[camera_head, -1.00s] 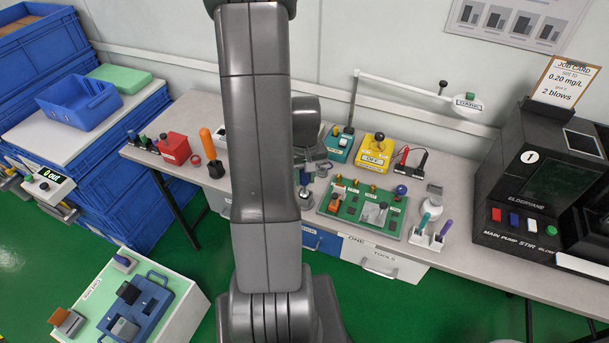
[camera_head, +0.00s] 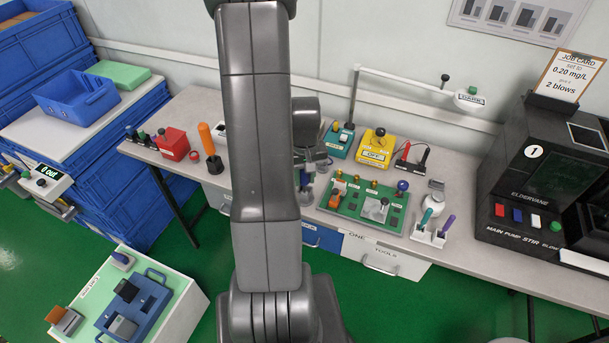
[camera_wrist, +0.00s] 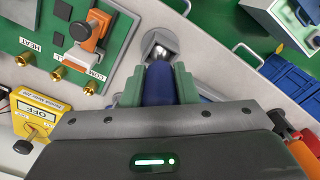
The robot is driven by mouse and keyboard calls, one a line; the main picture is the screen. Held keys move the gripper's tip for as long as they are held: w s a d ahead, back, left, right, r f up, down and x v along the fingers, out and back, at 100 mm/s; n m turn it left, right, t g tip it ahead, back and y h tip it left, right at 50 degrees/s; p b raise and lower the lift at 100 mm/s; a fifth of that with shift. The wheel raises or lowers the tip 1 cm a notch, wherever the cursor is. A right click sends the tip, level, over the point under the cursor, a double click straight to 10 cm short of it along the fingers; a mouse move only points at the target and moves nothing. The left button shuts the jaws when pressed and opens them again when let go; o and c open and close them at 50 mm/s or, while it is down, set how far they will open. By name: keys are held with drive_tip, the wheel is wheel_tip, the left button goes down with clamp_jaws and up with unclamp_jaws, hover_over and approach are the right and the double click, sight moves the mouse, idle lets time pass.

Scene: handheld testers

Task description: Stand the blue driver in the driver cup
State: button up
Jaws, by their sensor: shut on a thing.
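In the wrist view my gripper (camera_wrist: 158,82) is shut on the blue driver (camera_wrist: 158,88), its green pads on both sides of the blue handle. In the head view my gripper (camera_head: 311,162) is partly hidden behind my arm, above the bench left of the green board.
The green board (camera_head: 362,208) with switches and brass posts lies close beside the cup. A yellow meter (camera_head: 376,148) stands behind it. An orange-handled tool (camera_head: 207,138) stands to the left. A white holder (camera_head: 428,238) with teal and purple tools stands right.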

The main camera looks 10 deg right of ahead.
drive_tip(key=o, duration=1.1)
wheel_tip(320, 180, up, 14)
drive_tip(key=shift+f, duration=0.1)
wheel_tip(320, 180, down, 14)
drive_tip(key=shift+r, duration=0.1)
drive_tip(key=shift+r+p, duration=0.25)
drive_tip(key=shift+p, duration=0.05)
idle(0.6)
